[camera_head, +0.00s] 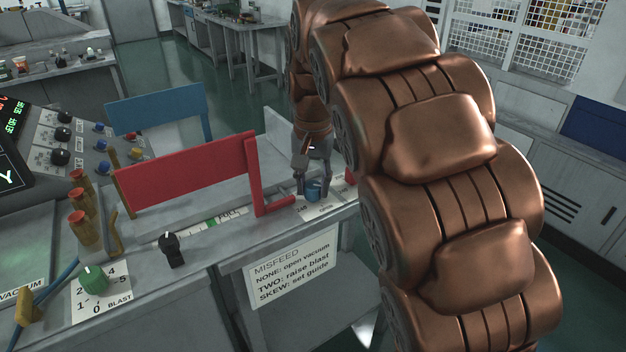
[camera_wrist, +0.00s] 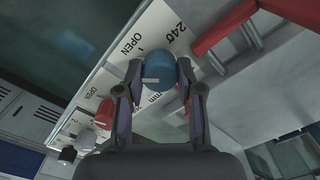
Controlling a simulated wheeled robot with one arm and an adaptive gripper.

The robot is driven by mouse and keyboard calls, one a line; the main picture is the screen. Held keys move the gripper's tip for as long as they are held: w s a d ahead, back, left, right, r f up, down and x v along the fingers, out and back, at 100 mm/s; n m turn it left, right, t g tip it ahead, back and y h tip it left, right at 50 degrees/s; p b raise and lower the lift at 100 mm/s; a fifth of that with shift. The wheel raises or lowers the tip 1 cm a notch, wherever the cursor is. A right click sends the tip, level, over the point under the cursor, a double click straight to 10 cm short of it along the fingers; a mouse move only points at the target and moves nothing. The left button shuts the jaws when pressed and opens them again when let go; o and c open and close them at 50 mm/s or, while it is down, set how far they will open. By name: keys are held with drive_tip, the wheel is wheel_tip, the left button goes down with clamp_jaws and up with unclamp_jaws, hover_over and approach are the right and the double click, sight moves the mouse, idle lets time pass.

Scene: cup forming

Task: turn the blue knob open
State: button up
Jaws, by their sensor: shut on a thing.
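The blue knob (camera_head: 313,188) stands on a white label plate near the right end of the machine's front ledge. In the wrist view the blue knob (camera_wrist: 158,68) sits between my two fingers, with a pale pointer mark on its face. The plate (camera_wrist: 130,43) under it reads OPEN and 240. My gripper (camera_head: 312,186) comes down from above and is shut on the knob. In the wrist view my gripper (camera_wrist: 160,90) has a finger on each side of the knob. Part of the plate is hidden by the fingers.
A red guard panel (camera_head: 187,172) with a red post and bar (camera_head: 270,207) stands just left of the knob. A second, red knob (camera_wrist: 104,112) on its own OPEN plate is close by. A black knob (camera_head: 170,250) and a green BLAST knob (camera_head: 92,278) are further left.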

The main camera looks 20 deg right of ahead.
sight(313, 185)
drive_tip(key=m+p, duration=0.1)
drive_tip(key=m, duration=0.4)
drive_tip(key=shift+r+p, duration=0.1)
drive_tip(key=shift+p, duration=0.2)
drive_tip(key=shift+m, duration=0.3)
drive_tip(key=o, duration=1.2)
drive_tip(key=shift+c, duration=0.2)
wheel_tip(313, 185, up, 12)
idle(0.6)
